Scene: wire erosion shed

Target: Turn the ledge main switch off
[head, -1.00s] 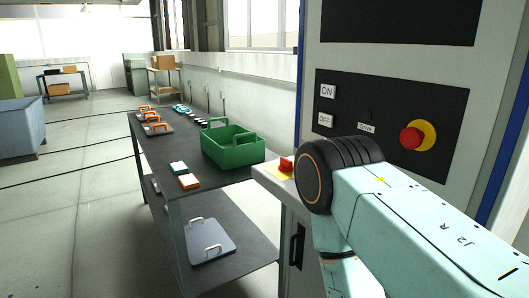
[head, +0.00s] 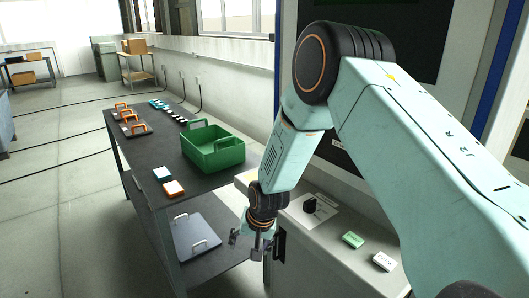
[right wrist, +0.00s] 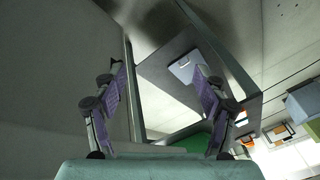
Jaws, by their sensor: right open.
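My right gripper (head: 248,246) hangs low at the front left corner of the machine's grey ledge (head: 335,242), pointing down. It is open, and the right wrist view shows its two fingers apart (right wrist: 158,75) with nothing between them. The red main switch on its yellow plate is not visible now; my right forearm covers that corner of the ledge. A black knob (head: 309,204) on a pale plate stands on the ledge, right of the gripper. My left gripper is not in view.
A green button block (head: 352,240) and a white one (head: 383,261) sit on the ledge. A dark two-level cart (head: 150,152) stands left, bearing a green crate (head: 215,160), several handled parts and, below, a grey plate (head: 197,238).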

